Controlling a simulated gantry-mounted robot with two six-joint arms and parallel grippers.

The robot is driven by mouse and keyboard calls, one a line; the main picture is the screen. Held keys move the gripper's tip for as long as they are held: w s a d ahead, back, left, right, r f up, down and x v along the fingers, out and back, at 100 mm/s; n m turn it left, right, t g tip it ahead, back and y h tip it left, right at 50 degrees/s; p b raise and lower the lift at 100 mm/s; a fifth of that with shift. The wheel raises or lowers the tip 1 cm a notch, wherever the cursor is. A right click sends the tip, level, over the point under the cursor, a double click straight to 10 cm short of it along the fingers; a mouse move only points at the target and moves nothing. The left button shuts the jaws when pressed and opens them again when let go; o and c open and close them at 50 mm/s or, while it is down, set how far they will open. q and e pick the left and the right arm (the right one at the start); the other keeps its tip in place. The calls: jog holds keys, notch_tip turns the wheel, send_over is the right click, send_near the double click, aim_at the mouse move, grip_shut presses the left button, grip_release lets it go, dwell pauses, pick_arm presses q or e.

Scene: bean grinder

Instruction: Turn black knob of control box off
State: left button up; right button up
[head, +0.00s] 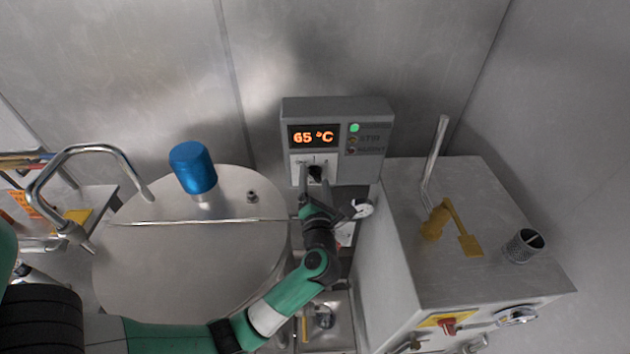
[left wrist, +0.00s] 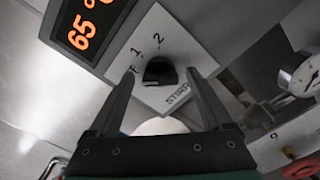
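The grey control box (head: 370,112) is mounted on the back wall, with an orange 65 °C display and a lit green light. Its black knob (head: 315,172) sits on a white dial plate below the display. In the left wrist view the knob (left wrist: 160,71) shows in front of my fingers, near the marks 1 and 2; I cannot tell its exact setting. My left gripper (head: 314,180) is open, with one finger toward each side of the knob. In the left wrist view the open gripper (left wrist: 160,85) shows gaps between its fingers and the knob. My right gripper is not seen.
A large round metal lid (head: 190,265) with a blue cylinder (head: 193,168) on top is at left. A metal cabinet (head: 480,200) with a yellow part and a mesh cup (head: 523,246) stands at right. A pressure gauge (left wrist: 302,75) is right of the dial.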

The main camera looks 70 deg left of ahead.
pick_arm(q)
jog(key=v, duration=1.1)
jog(key=shift+d, duration=0.3)
jog(key=shift+s, duration=0.15)
